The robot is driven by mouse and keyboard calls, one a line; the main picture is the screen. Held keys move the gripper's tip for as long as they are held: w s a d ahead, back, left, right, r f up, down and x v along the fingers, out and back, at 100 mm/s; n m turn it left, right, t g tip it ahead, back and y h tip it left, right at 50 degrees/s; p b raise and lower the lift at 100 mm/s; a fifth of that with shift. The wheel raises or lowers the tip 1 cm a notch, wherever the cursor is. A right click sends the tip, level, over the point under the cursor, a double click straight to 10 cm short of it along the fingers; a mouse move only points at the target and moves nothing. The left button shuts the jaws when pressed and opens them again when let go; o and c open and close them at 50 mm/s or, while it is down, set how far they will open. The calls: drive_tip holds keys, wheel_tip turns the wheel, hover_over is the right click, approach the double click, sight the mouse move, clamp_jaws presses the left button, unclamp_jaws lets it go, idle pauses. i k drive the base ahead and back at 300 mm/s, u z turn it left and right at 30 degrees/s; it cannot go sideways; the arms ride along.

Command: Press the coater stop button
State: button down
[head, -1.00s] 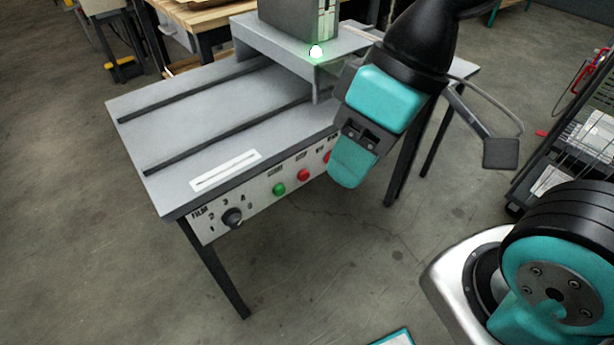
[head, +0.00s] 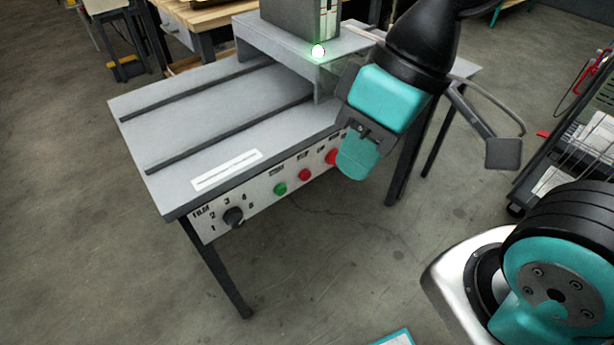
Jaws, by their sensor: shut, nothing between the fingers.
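The coater is a grey table-like machine with a white control panel (head: 261,199) along its front edge. The panel carries a black film knob (head: 233,217), a green button (head: 280,189), a red button (head: 305,175) and, further right, a larger red button (head: 331,157). The labels above the buttons are too small to read surely. My gripper (head: 359,163) is shut and empty, pointing down in front of the panel's right end. Its teal fingertip is just right of the larger red button in the picture and may hide part of it. I cannot tell whether they touch.
A lamp (head: 318,51) glows green on the coater's raised bridge, beside a dark grey box (head: 300,15). A wire-shelf cart (head: 585,130) stands at the right.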

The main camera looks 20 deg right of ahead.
sight(305, 174)
drive_tip(key=z, duration=3.15)
drive_tip(key=k, duration=1.3)
drive_tip(key=u, duration=1.95)
